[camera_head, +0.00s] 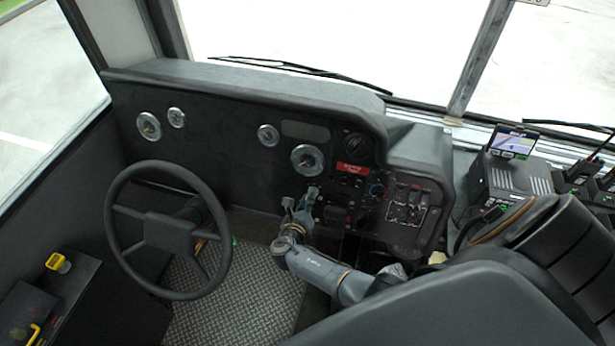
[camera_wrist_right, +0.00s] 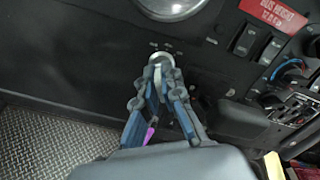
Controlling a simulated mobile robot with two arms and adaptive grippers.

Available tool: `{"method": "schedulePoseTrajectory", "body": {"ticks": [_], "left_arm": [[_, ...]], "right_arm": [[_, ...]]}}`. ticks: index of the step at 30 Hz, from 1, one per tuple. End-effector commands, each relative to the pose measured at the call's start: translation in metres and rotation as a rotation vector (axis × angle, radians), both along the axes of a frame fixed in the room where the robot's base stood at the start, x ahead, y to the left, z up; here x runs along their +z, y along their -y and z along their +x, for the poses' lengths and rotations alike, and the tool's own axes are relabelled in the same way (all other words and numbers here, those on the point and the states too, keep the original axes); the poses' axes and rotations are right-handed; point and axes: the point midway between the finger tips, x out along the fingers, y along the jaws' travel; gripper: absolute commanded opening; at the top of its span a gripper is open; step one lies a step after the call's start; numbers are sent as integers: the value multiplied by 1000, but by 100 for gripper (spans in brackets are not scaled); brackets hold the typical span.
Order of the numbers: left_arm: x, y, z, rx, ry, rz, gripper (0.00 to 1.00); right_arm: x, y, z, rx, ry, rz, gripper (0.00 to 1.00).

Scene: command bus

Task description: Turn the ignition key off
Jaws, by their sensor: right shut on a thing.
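My right gripper (camera_head: 306,194) reaches up to the lower dashboard (camera_head: 230,140), just below a round gauge. In the right wrist view, its two fingertips (camera_wrist_right: 160,64) come together at the ignition switch and are shut on the ignition key (camera_wrist_right: 159,73), which shows only as a small pale piece between them. Small markings sit on the panel above the fingertips, too small to read. The key's exact angle cannot be told. A thin magenta piece (camera_wrist_right: 151,132) shows between the finger linkages. My left gripper is not in view.
The steering wheel (camera_head: 165,230) stands left of my right arm. Switches and a red label (camera_head: 354,171) are right of the gripper, with a lever panel (camera_head: 408,210) farther right. Open textured floor (camera_head: 245,290) lies below. A dark seat back fills the lower right.

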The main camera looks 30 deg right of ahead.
Motion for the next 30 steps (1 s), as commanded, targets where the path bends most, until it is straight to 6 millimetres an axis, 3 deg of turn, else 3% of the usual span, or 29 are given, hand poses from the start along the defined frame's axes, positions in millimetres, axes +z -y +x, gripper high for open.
{"method": "schedulePoseTrajectory", "body": {"ticks": [4, 6, 8, 20, 30], "left_arm": [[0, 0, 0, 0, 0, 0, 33], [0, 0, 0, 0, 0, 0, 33], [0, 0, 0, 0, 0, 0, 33], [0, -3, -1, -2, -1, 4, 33], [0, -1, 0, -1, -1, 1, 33]], "right_arm": [[1, 1, 1, 0, 1, -3, 0], [1, 1, 1, 0, 1, -3, 19], [1, 1, 1, 0, 1, -3, 30], [1, -4, -3, 0, 1, 0, 30], [21, -48, -42, 1, 1, 4, 30]]}}
